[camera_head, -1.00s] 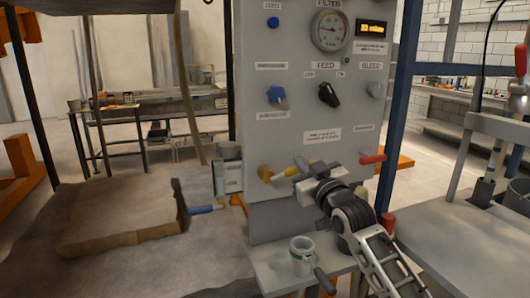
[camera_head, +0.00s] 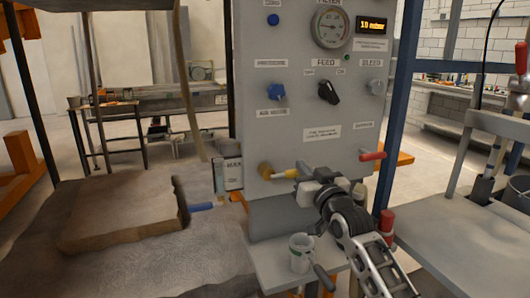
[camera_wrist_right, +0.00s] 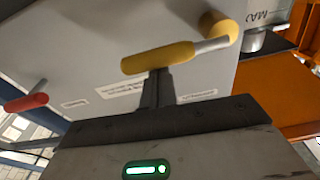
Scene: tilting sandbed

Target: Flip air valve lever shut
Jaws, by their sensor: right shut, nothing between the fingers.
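A yellow-gripped lever (camera_head: 291,173) with a grey metal stem sticks out to the right from a round yellow valve hub (camera_head: 265,170), low on the grey control panel (camera_head: 340,158). In the right wrist view the yellow lever (camera_wrist_right: 157,58) lies nearly level across the picture. My right gripper (camera_head: 303,168) is shut and empty, at the grip end of this lever. In the wrist view its fingertips (camera_wrist_right: 156,76) overlap the grip's lower edge. I cannot tell whether they touch it. My left gripper is out of view.
A red lever (camera_head: 373,156) is on the panel's right side. Knobs and a pressure gauge (camera_head: 331,27) sit above. A mug (camera_head: 301,253) stands on the shelf (camera_head: 272,262) below. The sandbed (camera_head: 120,215) and a blue handle (camera_head: 201,206) are at left.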

